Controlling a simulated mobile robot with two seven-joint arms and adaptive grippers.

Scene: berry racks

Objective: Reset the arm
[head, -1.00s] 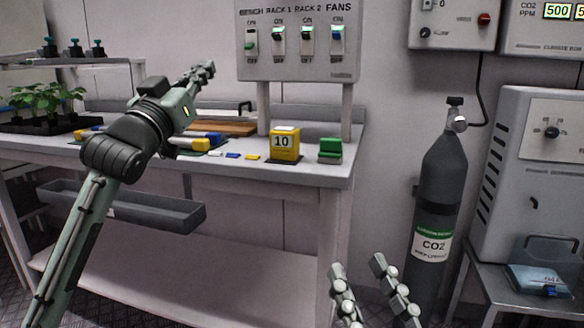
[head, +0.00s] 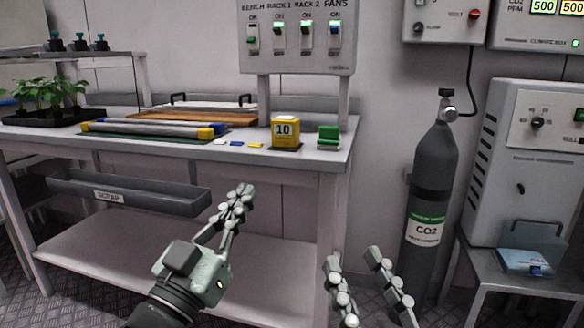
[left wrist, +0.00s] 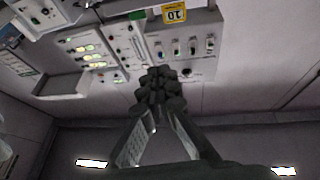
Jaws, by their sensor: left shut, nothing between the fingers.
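My left gripper (head: 236,207) is low in the head view, in front of the bench's lower shelf, pointing up. Its fingers are together and empty; they also show closed in the left wrist view (left wrist: 160,82). My right gripper (head: 356,262) shows at the bottom of the head view, right of the bench, its two fingers apart with nothing between them. Neither gripper touches anything in view.
The bench (head: 240,152) carries a yellow block marked 10 (head: 285,133), a green block (head: 328,136) and seedlings (head: 48,93). A scrap tray (head: 140,199) hangs below. A switch panel (head: 297,60) stands behind; a CO2 cylinder (head: 431,165) stands right.

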